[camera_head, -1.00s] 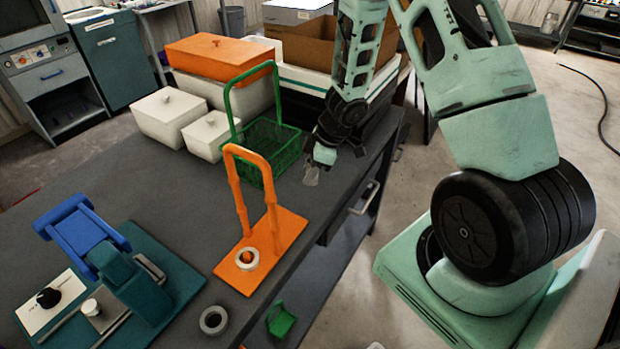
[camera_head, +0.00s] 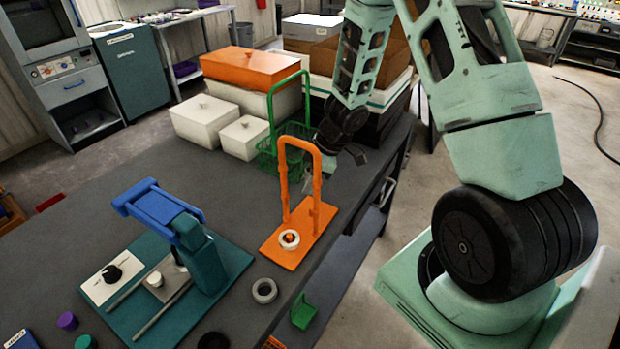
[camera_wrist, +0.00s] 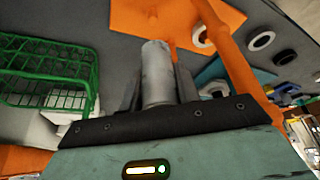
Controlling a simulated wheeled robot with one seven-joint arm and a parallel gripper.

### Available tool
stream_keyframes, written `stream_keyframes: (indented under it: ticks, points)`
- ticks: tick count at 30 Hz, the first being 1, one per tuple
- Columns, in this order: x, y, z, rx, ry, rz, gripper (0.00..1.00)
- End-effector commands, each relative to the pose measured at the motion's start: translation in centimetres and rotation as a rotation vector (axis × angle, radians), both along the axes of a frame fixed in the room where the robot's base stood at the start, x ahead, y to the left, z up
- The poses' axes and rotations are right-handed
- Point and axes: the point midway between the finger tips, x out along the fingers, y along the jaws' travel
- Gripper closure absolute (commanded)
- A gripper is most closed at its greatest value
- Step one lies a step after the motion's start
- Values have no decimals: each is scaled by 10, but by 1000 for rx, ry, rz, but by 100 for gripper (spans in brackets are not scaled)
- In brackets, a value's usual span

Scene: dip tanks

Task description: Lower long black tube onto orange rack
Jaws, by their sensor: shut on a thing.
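The orange rack (camera_head: 275,252) stands on the bench, with a flat base and a tall arch. A white ring (camera_head: 289,240) sits around an orange peg on its base. My gripper (camera_wrist: 157,78) is shut on a tube (camera_wrist: 157,70), which looks light grey rather than black and stands up between the fingers. In the head view the gripper is small and partly hidden behind the arch, near the green basket. In the wrist view the rack's base (camera_wrist: 150,18) lies beyond the tube, and an orange post (camera_wrist: 238,68) passes close on the right. The tube is apart from the peg.
The green wire basket (camera_head: 268,158) stands behind the rack. A grey ring (camera_head: 264,291) and a green holder (camera_head: 303,312) lie in front. A blue and teal press (camera_head: 200,250) is at left. White lidded boxes (camera_head: 205,119) stand at the back.

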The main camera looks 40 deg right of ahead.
Motion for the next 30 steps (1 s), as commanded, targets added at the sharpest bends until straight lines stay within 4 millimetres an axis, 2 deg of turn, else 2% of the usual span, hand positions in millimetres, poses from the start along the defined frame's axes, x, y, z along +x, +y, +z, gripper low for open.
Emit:
stream_keyframes:
  ticks: [8, 21, 30]
  points:
    - [0, 0, -12, -1, -1, 0, 99]
    - [0, 0, -45, 1, -1, 0, 99]
    - [0, 0, -50, 1, -1, 0, 99]
